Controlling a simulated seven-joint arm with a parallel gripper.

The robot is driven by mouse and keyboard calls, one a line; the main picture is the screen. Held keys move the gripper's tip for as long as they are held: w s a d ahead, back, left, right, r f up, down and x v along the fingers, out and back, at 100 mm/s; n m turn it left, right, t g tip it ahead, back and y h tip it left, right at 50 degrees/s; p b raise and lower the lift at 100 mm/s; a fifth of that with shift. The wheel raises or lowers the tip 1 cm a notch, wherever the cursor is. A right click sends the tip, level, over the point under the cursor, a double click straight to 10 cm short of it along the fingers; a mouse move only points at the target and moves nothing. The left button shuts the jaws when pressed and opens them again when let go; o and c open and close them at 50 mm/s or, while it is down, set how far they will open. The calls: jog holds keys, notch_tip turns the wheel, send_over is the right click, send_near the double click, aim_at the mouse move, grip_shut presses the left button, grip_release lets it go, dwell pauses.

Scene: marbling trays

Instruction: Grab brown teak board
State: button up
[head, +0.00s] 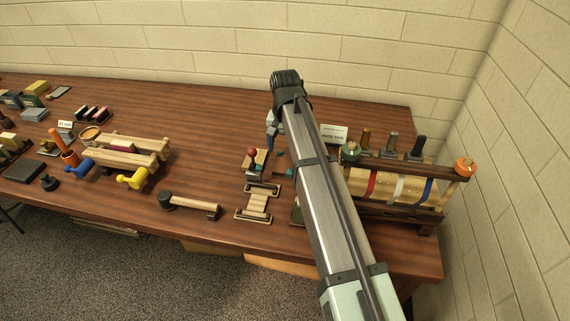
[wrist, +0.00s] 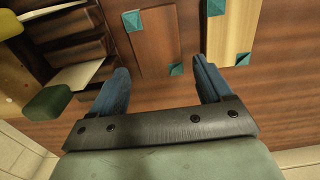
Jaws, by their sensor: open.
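The brown teak board (wrist: 153,38) is a flat, reddish-brown piece with teal corners in the wrist view. It lies between and beyond my gripper's fingers (wrist: 162,67). The blue fingers are spread apart, with nothing held between them; I cannot tell the exact height above the board. In the head view, a small brown piece with teal corners (head: 281,160) shows beside my arm, and my gripper (head: 271,126) is mostly hidden behind the arm.
A pale wood board with teal corners (wrist: 232,30) lies just right of the brown one in the wrist view.

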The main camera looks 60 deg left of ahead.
aim_at(286, 159)
notch_tip(286, 159, down, 4)
jog(key=shift+w+f, duration=0.1)
jog(key=shift+f, duration=0.05)
jog(key=shift+c, duration=0.2)
jog(key=c, duration=0.8)
